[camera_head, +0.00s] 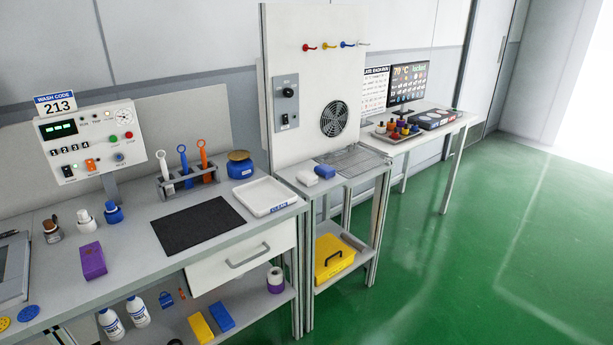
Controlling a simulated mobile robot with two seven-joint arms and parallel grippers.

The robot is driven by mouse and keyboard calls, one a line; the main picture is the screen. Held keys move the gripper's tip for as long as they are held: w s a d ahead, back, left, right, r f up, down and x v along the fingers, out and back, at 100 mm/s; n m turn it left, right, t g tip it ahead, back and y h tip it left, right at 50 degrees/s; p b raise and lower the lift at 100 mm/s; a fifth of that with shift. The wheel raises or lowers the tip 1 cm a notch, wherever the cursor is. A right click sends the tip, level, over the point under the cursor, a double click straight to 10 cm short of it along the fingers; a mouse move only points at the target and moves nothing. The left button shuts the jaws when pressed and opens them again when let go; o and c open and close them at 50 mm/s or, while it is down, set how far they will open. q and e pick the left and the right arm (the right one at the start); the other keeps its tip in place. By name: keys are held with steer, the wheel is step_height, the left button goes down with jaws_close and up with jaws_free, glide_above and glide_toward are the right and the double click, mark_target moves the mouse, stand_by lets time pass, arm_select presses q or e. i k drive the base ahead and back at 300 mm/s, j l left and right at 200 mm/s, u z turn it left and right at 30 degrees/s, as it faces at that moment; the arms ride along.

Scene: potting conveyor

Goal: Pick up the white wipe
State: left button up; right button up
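A small white block (307,178), which looks like the white wipe, lies on the narrow middle table (342,182). It sits near the table's left side, just left of a similar blue block (325,171). Whether the two touch is too small to tell. The white block is uncovered, with nothing on top of it. Neither of my grippers is in view.
Left of it, a white tray (291,196) and a black mat (197,228) lie on the bench. A metal grate (357,160) lies behind to the right, below a panel with a fan (334,118). A yellow box (334,262) stands on the shelf below. Green floor is open at right.

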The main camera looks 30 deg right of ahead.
mark_target(309, 179)
steer(key=i+l+u, duration=0.15)
steer(key=l, duration=0.55)
steer(key=i+l+u, duration=0.1)
steer(key=l, duration=0.6)
steer(key=i+l+u, duration=0.15)
steer(key=l, duration=0.55)
steer(key=i+l+u, duration=0.1)
steer(key=l, duration=0.6)
